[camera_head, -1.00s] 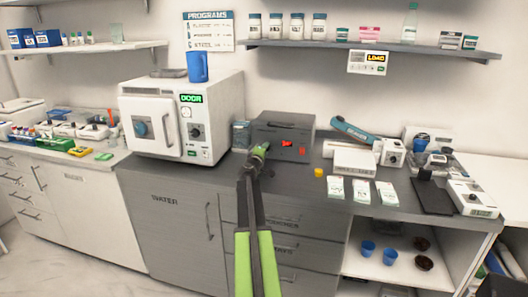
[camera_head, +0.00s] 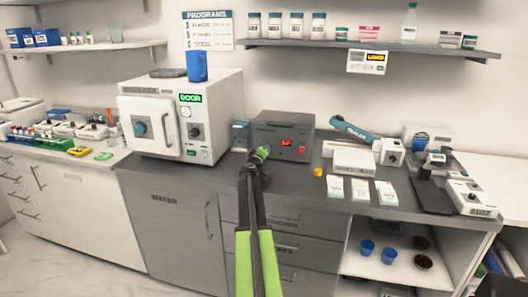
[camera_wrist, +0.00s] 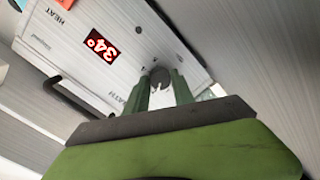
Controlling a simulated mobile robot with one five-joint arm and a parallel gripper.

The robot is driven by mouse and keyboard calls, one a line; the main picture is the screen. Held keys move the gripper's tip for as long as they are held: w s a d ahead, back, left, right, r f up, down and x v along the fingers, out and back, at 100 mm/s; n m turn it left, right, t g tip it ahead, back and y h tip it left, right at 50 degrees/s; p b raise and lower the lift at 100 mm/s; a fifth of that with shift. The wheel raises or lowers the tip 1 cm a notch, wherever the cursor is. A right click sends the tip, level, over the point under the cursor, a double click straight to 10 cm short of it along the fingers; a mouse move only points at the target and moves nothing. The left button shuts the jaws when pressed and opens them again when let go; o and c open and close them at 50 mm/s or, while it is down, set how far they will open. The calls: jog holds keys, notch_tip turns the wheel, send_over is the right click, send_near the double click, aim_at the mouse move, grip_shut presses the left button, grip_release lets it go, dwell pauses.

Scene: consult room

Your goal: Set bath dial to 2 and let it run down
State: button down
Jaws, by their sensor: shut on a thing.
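The water bath is a dark grey box (camera_head: 283,122) on the grey counter, with a red lit display (camera_head: 286,142) on its front. In the wrist view its pale front panel (camera_wrist: 70,45) shows tilted, and the red display (camera_wrist: 101,44) reads 34°, with HEAT printed near it. My gripper (camera_head: 262,152) is at the left part of the bath's front. In the wrist view its green fingers (camera_wrist: 159,84) are closed around the small grey dial (camera_wrist: 160,76). The fingers hide most of the dial, and I cannot read its setting.
A white oven-like unit (camera_head: 222,104) with a green DOOR display stands left of the bath. A small glass container (camera_head: 240,135) sits between them. To the right are a yellow cup (camera_head: 318,172), white packets (camera_head: 361,190) and a white box (camera_head: 354,160).

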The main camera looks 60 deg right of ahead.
jog(key=shift+d, duration=0.1)
jog(key=c, duration=1.1)
grip_release()
jog(key=shift+s, duration=0.1)
jog(key=p+v, duration=0.1)
jog(key=v, duration=1.6)
jog(key=shift+s+a, duration=0.1)
jog(key=shift+a, duration=0.15)
